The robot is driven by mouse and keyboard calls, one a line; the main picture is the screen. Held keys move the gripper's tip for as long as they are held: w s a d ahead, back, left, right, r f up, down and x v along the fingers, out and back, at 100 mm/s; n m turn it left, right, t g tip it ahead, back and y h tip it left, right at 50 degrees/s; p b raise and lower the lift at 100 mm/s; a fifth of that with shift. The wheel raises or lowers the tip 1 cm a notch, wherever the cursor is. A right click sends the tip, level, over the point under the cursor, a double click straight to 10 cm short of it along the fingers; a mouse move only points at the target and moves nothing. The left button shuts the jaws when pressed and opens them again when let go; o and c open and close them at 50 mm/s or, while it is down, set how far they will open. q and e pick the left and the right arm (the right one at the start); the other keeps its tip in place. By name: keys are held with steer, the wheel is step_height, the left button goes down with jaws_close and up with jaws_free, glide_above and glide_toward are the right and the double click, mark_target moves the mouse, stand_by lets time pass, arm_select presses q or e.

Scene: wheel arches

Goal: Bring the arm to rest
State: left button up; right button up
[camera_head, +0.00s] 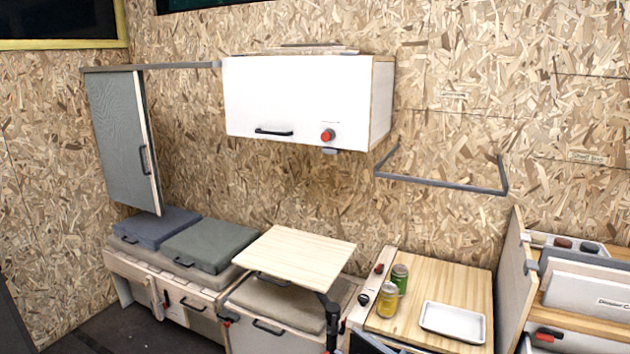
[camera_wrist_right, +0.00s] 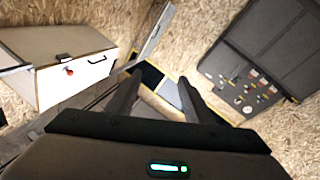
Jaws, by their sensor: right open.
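My right gripper (camera_wrist_right: 157,98) shows in the right wrist view with its two dark fingers apart and nothing between the tips. Pale and dark surfaces lie beyond the fingers, too small to make out. In the head view I cannot clearly make out the right gripper; a dark bar shows at the bottom edge, below the wooden counter (camera_head: 461,277). My left gripper is in neither view.
A white wall cabinet (camera_head: 283,98) with a red knob hangs above a light wooden tabletop (camera_head: 294,255). A grey panel (camera_wrist_right: 258,64) with knobs shows in the wrist view.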

steer(key=s+d+f+m+t+h, duration=0.1)
steer(key=s+d+f+m+h, duration=0.2)
steer(key=f, duration=0.6)
steer(key=s+d+f+m+h, duration=0.2)
steer(key=d+f+m+h, duration=0.15)
steer(key=f, duration=0.65)
steer(key=s+d+f+m+g+h, duration=0.1)
steer(key=s+d+f+g+h, duration=0.15)
steer(key=s+f, duration=0.55)
steer(key=s+d+f+m+g+h, duration=0.1)
steer(key=s+d+f+m+h, duration=0.15)
steer(key=s+f, duration=0.55)
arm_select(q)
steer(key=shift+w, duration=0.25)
arm_select(e)
steer(key=s+f+g+h, duration=0.1)
steer(key=s+f, duration=0.5)
steer(key=s, duration=0.6)
steer(key=s+d+f+m+g+h, duration=0.1)
steer(key=s+f+g, duration=0.3)
steer(key=s, duration=0.9)
steer(key=s+f+g+h, duration=0.1)
steer(key=s+f+g, duration=0.2)
steer(key=s+f, duration=0.7)
steer(key=shift+s+d+m, duration=0.35)
steer(key=shift+s+m, duration=0.05)
steer(key=shift+s, duration=1)
